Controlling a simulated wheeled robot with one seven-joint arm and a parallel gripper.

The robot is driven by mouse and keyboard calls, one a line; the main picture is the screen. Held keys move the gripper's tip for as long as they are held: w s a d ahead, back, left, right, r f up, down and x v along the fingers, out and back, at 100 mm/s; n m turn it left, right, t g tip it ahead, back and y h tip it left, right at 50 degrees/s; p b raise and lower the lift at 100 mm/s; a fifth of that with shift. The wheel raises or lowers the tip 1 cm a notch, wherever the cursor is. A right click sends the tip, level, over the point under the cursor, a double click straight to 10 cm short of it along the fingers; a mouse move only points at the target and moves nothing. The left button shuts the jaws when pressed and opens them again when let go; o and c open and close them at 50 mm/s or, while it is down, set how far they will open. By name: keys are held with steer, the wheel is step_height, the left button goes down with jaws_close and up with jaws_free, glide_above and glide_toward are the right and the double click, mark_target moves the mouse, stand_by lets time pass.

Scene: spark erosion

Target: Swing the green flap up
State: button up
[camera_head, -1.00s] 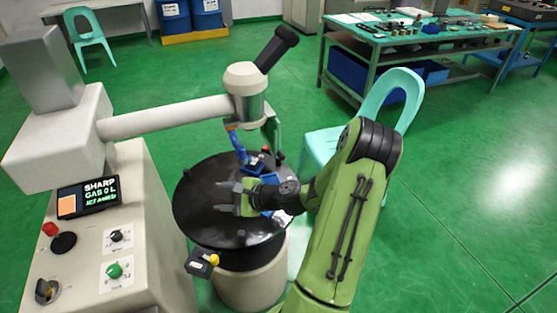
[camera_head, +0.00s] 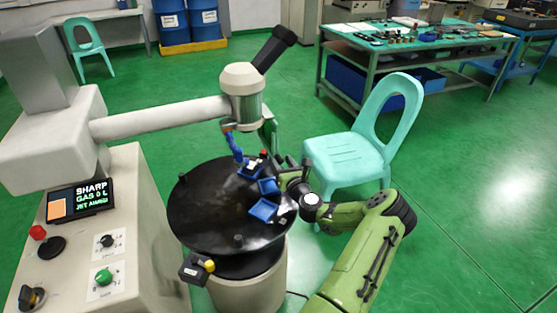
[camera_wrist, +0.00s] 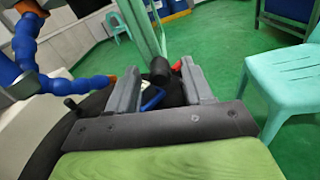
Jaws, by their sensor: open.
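A narrow green panel, which looks like the green flap (camera_head: 269,133), stands at the far right edge of the round black table, partly hidden behind the machine head. In the wrist view the pale green panel (camera_wrist: 142,28) rises upright beyond my fingers, left of centre. My gripper (camera_head: 289,166) is at the right rim of the table, on the near right side of the panel. In the wrist view my gripper (camera_wrist: 160,80) is open, with a black knob (camera_wrist: 160,70) and a small red part (camera_wrist: 177,66) showing between or just past its fingers. I see no contact with the panel.
The round black table (camera_head: 205,215) carries blue trays (camera_head: 263,210) and a blue jointed hose (camera_head: 235,148). The machine arm and head (camera_head: 243,90) overhang it. A turquoise chair (camera_head: 350,155) stands close on the right. The control console (camera_head: 115,220) is at left.

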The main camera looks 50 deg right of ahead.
steer(key=x, duration=0.3)
steer(key=shift+w, duration=0.1)
steer(key=shift+c, duration=0.5)
jaws_close()
